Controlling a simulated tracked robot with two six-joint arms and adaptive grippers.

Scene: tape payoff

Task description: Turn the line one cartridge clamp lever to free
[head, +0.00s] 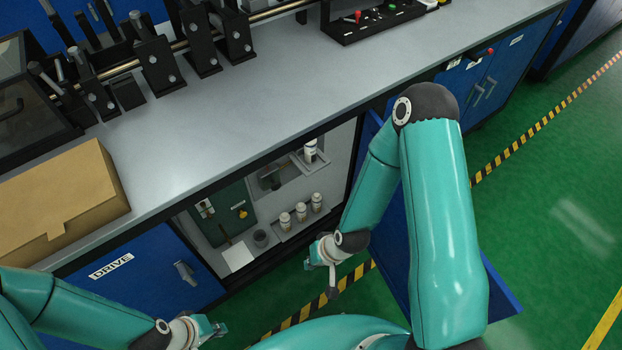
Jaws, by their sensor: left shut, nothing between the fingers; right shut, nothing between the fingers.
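The open cabinet bay under the bench holds a white bottle-like cartridge (310,151) on an upper grey ledge, with a dark fitting (270,179) to its left. I cannot make out which part is the clamp lever or how it is turned. A dark green panel (224,214) to the left carries a yellow knob or tag (243,213). My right gripper (310,262) is shut and empty, low in front of the bay's right side, apart from these parts. My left gripper (217,331) is shut and empty at the bottom, in front of the DRIVE door.
Three white bottles (302,212) stand in a tray on the bay floor, near a dark cup (261,238). An open blue door (396,250) stands right of the bay, behind my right arm. A cardboard box (62,205) and rod-mounted black brackets (158,66) occupy the bench (330,85).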

